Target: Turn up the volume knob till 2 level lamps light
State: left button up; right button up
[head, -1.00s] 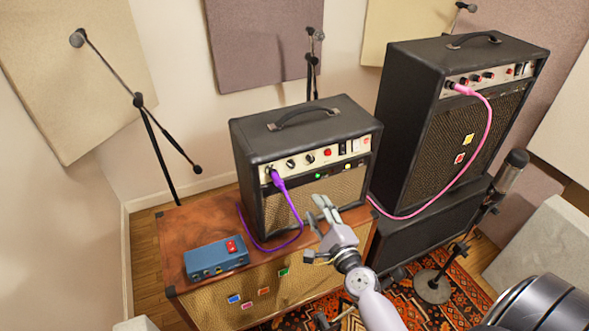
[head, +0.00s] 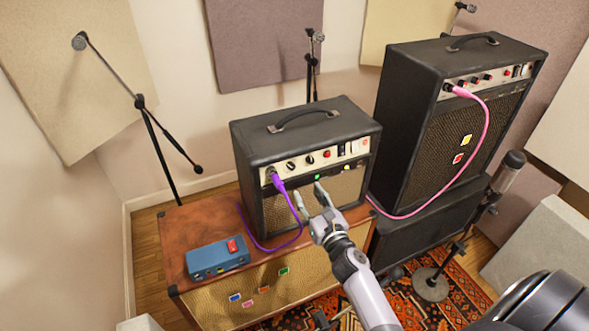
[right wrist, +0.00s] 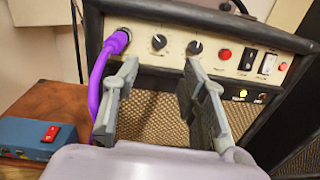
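The small black amp (head: 300,135) stands on a brown cabinet, its cream control panel facing me. In the right wrist view two black knobs show on the panel: a left knob (right wrist: 158,42) and a right knob (right wrist: 195,47). Which is the volume knob I cannot read. On the strip below, a green lamp (head: 317,177) is lit, and a yellow lamp (right wrist: 240,94) glows further right; other lamps may be hidden by my finger. My right gripper (head: 309,193) is open and empty, in front of and below the knobs, apart from them. My left gripper is out of view.
A purple cable (right wrist: 98,75) is plugged in left of the knobs. A blue pedal (head: 217,258) sits on the brown cabinet (head: 190,225). A taller amp (head: 450,100) with a pink cable stands right, near a microphone stand (head: 432,285).

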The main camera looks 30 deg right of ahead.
aim_at(292, 168)
jog(key=w, duration=0.7)
jog(key=w+d, duration=0.1)
jog(key=w, duration=0.2)
jog(key=shift+w+p, duration=0.3)
jog(key=shift+w, duration=0.1)
jog(key=shift+c, duration=0.4)
grip_shut()
